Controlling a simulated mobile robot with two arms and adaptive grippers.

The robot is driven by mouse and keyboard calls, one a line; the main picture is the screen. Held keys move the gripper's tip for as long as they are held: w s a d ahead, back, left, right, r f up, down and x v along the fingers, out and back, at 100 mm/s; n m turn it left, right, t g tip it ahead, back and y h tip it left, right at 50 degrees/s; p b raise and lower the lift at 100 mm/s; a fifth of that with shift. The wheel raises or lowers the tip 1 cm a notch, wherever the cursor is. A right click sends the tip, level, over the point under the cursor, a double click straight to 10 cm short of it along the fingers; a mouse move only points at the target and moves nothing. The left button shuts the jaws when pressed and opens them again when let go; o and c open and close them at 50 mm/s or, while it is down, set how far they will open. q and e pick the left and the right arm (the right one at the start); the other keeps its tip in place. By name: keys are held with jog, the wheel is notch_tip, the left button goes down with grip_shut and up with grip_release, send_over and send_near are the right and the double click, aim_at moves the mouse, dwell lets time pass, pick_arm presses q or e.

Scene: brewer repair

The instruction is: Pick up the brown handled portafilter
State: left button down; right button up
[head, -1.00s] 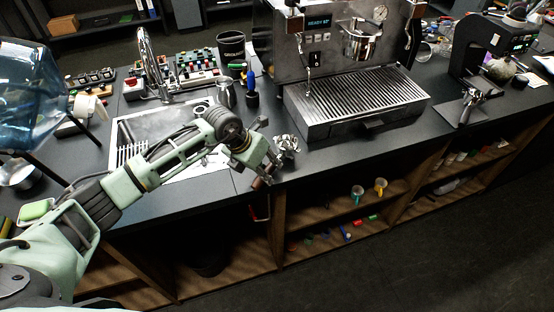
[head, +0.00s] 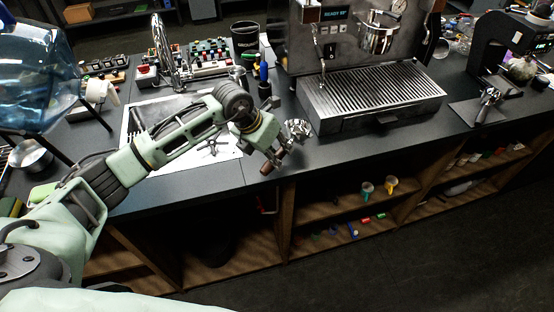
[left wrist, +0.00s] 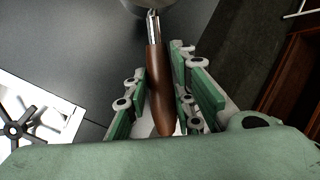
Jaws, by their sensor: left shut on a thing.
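The brown handled portafilter (head: 297,130) is at the counter's front edge, left of the espresso machine. Its metal head points toward the machine, and the brown handle end (head: 266,168) shows below my left gripper (head: 270,147). In the left wrist view the brown handle (left wrist: 160,80) runs between the two green-padded fingers of my left gripper (left wrist: 168,98), which is shut on it. The metal head is mostly cut off at the top of that view. I cannot tell whether the portafilter touches the counter. My right gripper is not in view.
The espresso machine's drip tray (head: 375,100) stands right of the gripper. A sink (head: 135,125) with a tap lies to the left. A blue water jug (head: 40,80) stands far left. Another portafilter (head: 487,97) lies near the grinder. Open shelves are below the counter.

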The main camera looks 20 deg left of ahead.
pick_arm(q)
jog(key=s+d+r+b, duration=0.4)
jog(key=d+r, duration=0.4)
jog(key=d, duration=0.2)
jog(key=shift+s+d, duration=0.15)
jog(key=shift+s, duration=0.6)
jog(key=shift+r, duration=0.1)
jog(key=c, duration=2)
grip_release()
jog(key=shift+c, duration=0.2)
grip_shut()
